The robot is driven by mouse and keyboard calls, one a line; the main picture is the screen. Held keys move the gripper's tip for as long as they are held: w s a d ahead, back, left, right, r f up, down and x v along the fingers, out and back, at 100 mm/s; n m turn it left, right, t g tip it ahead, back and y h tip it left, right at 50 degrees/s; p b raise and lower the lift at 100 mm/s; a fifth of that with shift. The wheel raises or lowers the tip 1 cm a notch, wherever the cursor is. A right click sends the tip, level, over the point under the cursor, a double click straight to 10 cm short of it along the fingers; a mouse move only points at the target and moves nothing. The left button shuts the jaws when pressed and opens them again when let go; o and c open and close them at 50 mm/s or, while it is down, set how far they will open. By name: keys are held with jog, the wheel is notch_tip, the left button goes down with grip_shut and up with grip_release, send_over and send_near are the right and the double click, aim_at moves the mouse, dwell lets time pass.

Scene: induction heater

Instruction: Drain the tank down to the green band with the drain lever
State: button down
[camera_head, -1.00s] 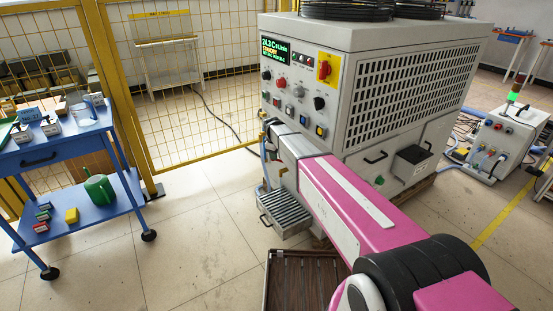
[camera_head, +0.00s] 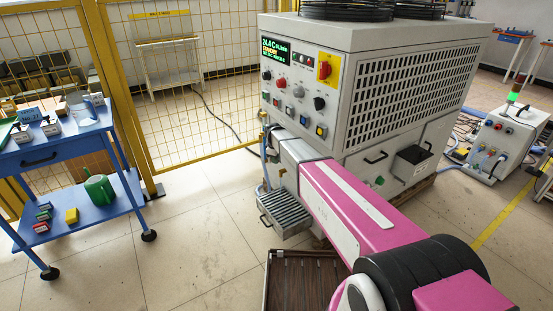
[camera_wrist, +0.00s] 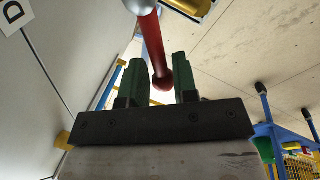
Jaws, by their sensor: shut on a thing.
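The red drain lever (camera_wrist: 153,45) has a silver hub at the top of the wrist view and a rounded red end. My gripper (camera_wrist: 159,68) has two green fingers on either side of the lever's end, and it is shut on it. A label with the letter D (camera_wrist: 13,14) sits on the pale cabinet wall beside the lever. The induction heater (camera_head: 360,150) is a grey cabinet in the head view with a lit display (camera_head: 274,49). My arm hides the gripper and lever in the head view. I cannot make out the tank level or its green band.
A slatted metal drip tray (camera_head: 284,212) stands below the cabinet's front, with a brown slatted crate (camera_head: 300,275) nearer. A yellow mesh fence (camera_head: 190,100) runs behind. Floor between cart and trays is clear.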

jog(key=shift+s+a+n, duration=0.15)
jog(key=shift+s+n, duration=0.5)
jog(key=shift+n, duration=0.55)
jog(key=c, duration=1.1)
grip_release()
jog(key=shift+r, duration=0.1)
notch_tip(320, 180, up, 10)
jog(key=s, duration=0.2)
jog(key=shift+a+r, duration=0.2)
